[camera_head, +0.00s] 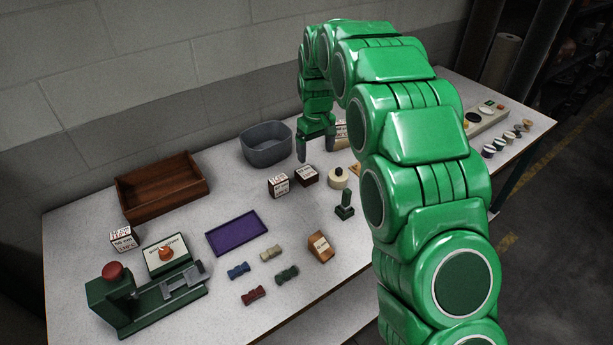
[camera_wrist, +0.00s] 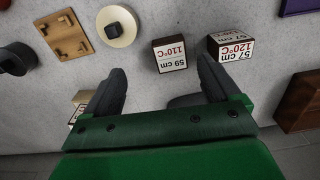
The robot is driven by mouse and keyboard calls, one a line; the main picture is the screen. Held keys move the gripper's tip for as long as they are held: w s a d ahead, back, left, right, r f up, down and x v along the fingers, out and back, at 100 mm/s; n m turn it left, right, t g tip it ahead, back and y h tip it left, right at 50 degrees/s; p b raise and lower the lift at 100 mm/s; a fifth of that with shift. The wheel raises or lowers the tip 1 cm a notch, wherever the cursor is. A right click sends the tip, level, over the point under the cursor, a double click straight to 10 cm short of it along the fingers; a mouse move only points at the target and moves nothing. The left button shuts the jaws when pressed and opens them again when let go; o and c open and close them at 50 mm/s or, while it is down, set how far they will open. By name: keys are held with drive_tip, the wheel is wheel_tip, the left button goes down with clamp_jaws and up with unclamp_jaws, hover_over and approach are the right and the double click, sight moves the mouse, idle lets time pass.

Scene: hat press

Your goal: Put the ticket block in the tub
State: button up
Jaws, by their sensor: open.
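Several labelled ticket blocks are in view. One marked 59 cm (camera_head: 307,175) and one marked 57 cm (camera_head: 278,187) stand side by side in front of the grey tub (camera_head: 267,144). Another block (camera_head: 122,239) stands at the far left, and one (camera_head: 341,130) is partly hidden behind my gripper. My gripper (camera_head: 316,152) is open and empty, pointing down just right of the tub. In the wrist view the 59 cm block (camera_wrist: 170,56) and 57 cm block (camera_wrist: 232,48) lie beyond the fingertips (camera_wrist: 162,72). My gripper hides most of the tub there.
A cream disc with a dark knob (camera_head: 338,178) and a green stand (camera_head: 345,206) are right of the blocks.

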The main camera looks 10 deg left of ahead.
sight(306, 171)
drive_tip(key=shift+n, duration=0.3)
drive_tip(key=w+a+f, duration=0.1)
drive_tip(key=a+f, duration=0.1)
drive_tip(key=shift+w+a+f, duration=0.25)
drive_tip(key=shift+w+a, duration=0.1)
drive_tip(key=shift+w, duration=0.05)
drive_tip(key=shift+s+a+f, duration=0.1)
drive_tip(key=shift+s+f, duration=0.05)
drive_tip(key=shift+f, duration=1.8)
drive_tip(key=shift+s+a+f, duration=0.1)
drive_tip(key=shift+f, duration=1.8)
drive_tip(key=shift+r, duration=0.1)
drive_tip(key=c, duration=1.2)
